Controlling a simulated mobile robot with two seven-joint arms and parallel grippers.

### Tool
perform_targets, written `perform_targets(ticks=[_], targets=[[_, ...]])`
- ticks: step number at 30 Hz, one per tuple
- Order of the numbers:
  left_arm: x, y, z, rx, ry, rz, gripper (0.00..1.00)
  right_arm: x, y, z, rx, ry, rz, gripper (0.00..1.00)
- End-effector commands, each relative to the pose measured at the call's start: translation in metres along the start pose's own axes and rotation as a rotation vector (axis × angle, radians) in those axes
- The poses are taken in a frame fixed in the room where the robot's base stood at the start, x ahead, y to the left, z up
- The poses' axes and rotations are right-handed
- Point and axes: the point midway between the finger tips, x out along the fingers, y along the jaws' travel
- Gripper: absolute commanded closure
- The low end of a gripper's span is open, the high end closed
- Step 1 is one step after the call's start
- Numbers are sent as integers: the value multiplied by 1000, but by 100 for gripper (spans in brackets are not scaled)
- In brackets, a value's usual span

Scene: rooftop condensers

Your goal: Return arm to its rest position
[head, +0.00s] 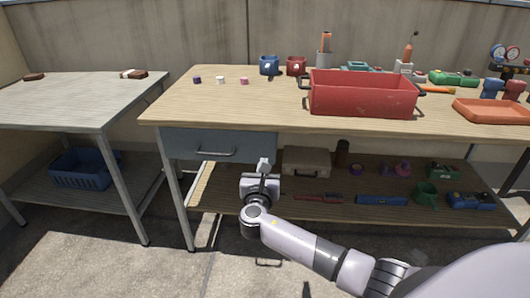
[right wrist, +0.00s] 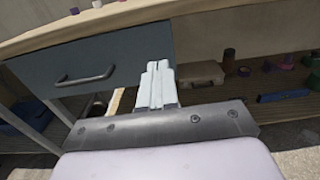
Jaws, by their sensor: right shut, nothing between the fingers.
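My right gripper (head: 264,165) is in front of the workbench, just right of the blue-grey drawer (head: 215,147), with the lower shelf behind it. It is shut and empty. In the right wrist view its fingers (right wrist: 157,72) are together, pointing toward the bench, with the drawer (right wrist: 90,62) and its handle to their left. In the head view the right arm comes in from the lower right. My left gripper does not show in either view.
The workbench top (head: 200,103) holds a red toolbox (head: 362,93), an orange tray (head: 494,111), two mugs and small coloured items. Its lower shelf (head: 235,198) bears a case (head: 306,161) and tools. A grey table (head: 75,98) stands left. Concrete floor lies open in front.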

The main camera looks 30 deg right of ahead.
Motion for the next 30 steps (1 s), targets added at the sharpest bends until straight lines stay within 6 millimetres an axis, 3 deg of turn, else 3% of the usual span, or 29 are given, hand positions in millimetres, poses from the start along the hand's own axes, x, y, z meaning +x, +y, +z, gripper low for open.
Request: perform_targets(ticks=[6, 13, 16, 20, 24, 30], targets=[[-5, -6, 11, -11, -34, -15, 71, -28, 0, 0, 0, 1, 1, 100], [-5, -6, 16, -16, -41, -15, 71, -34, 0, -1, 2, 1, 0, 100], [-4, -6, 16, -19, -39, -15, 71, -39, 0, -11, 40, 34, 10, 100], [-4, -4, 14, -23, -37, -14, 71, -64, -3, -51, 240, 184, 42, 100], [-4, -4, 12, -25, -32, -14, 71, -116, -9, -110, 633, 454, 39, 100], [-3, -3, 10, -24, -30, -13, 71, -201, -22, -161, 1259, 810, -115, 100]])
